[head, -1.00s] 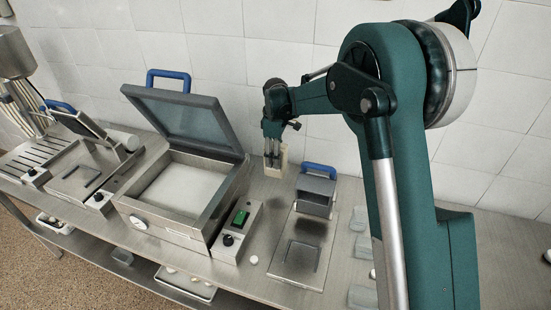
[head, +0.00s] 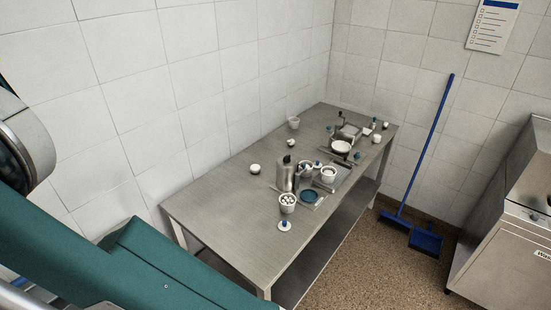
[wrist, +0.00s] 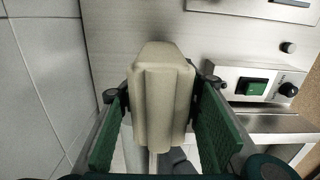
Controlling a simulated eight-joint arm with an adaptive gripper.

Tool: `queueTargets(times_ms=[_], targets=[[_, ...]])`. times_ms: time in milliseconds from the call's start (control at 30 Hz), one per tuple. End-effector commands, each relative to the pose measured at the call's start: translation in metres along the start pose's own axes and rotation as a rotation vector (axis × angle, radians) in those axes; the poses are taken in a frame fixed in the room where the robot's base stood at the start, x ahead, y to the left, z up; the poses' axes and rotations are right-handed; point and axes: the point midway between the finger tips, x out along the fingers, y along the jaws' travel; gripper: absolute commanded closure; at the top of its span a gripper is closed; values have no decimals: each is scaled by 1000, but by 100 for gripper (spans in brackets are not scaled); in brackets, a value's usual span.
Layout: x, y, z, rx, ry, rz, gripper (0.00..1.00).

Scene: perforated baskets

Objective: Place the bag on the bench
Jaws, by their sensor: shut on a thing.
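In the wrist view my gripper (wrist: 162,98) is shut on a cream, block-shaped bag (wrist: 160,70), with a green-padded finger on either side. The bag is held over or near a steel bench surface (wrist: 125,25); whether it touches the surface cannot be told. In the head view a steel bench (head: 215,210) stands along the tiled wall, its left end bare. My gripper and the bag are outside the head view, where only part of my arm shows at left.
A dark bottle (head: 286,175), a cup of white pieces (head: 287,203) and several small vessels crowd the bench's middle and far end. A blue broom (head: 425,150) and dustpan (head: 427,241) are at right. In the wrist view a green-switched control box (wrist: 255,85) is close by.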

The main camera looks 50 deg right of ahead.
Motion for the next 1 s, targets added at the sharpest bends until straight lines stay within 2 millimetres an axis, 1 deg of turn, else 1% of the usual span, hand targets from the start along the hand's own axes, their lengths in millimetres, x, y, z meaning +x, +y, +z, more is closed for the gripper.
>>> queueTargets(times_ms=[133,267,367,533,667,767,1000], targets=[[-19,0,0,0,0,0,97],[-30,0,0,0,0,0,97],[-41,0,0,0,0,0,97],[-41,7,17,28,0,0,97],[-42,15,35,57,0,0,97],[-42,22,54,88,0,0,97],[-41,42,117,188,0,0,97]])
